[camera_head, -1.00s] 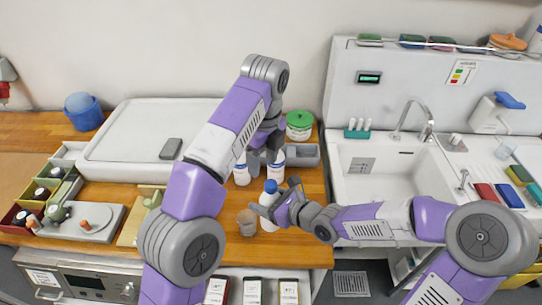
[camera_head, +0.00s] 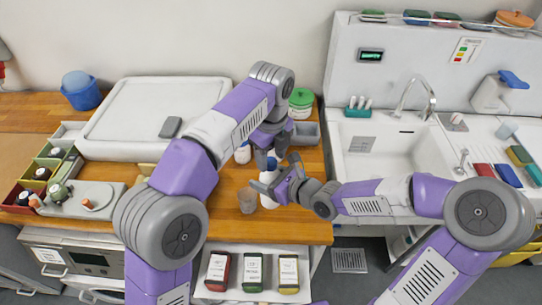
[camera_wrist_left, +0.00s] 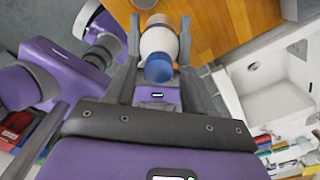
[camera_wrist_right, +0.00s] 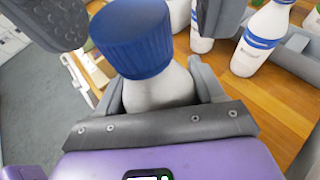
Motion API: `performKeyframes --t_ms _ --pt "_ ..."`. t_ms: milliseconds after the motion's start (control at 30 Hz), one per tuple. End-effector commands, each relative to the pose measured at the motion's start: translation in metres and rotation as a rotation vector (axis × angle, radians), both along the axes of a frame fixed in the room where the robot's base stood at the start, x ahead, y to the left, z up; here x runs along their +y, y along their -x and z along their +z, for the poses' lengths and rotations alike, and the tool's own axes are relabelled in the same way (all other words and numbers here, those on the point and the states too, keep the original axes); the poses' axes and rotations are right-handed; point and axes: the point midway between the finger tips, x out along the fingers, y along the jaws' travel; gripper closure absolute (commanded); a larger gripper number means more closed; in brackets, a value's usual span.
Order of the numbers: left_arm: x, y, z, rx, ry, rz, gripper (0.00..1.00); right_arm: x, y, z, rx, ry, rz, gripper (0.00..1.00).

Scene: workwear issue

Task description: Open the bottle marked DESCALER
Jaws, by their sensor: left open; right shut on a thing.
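A white bottle (camera_head: 267,200) with a blue cap (camera_wrist_right: 132,38) stands upright near the front edge of the wooden counter. My right gripper (camera_head: 274,188) is shut on its body; the bottle's white shoulder (camera_wrist_right: 158,92) shows between the fingers in the right wrist view. My left gripper (camera_head: 267,152) is open above it, pointing down. In the left wrist view the cap (camera_wrist_left: 158,67) lies between the open fingers, with a gap showing on each side. No DESCALER marking is readable on this bottle.
Other white bottles with blue bands (camera_wrist_right: 262,38) stand close behind. A green-lidded jar (camera_head: 301,98) and a grey tray (camera_head: 306,133) are at the back. The sink (camera_head: 385,165) is at right.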

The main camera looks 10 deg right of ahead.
Motion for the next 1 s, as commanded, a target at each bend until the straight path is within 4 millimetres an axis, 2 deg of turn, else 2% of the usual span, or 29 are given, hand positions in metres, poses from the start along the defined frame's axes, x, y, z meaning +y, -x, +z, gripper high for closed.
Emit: performKeyframes --t_ms 400,467,767,900,1000 --pt "0.0004 0.0000 -0.0075 0.001 0.001 0.001 0.46 0.0003 -0.0003 0.0008 -0.002 -0.001 0.000 1.00" --pt "0.0004 0.0000 -0.0075 0.001 0.001 0.001 0.54 0.0001 -0.0003 0.0008 -0.002 -0.001 0.000 1.00" --pt "0.0001 0.0000 -0.0073 -0.001 0.001 0.001 1.00 0.0004 -0.0002 0.0008 -0.003 0.000 0.001 1.00" --pt "0.0000 0.0000 -0.0073 -0.001 0.001 0.021 1.00 0.0007 0.0000 0.0008 -0.002 0.000 0.002 1.00" --pt "0.0000 0.0000 -0.0072 -0.001 0.002 0.114 1.00 0.0007 0.0000 0.0008 -0.002 0.000 0.002 1.00"
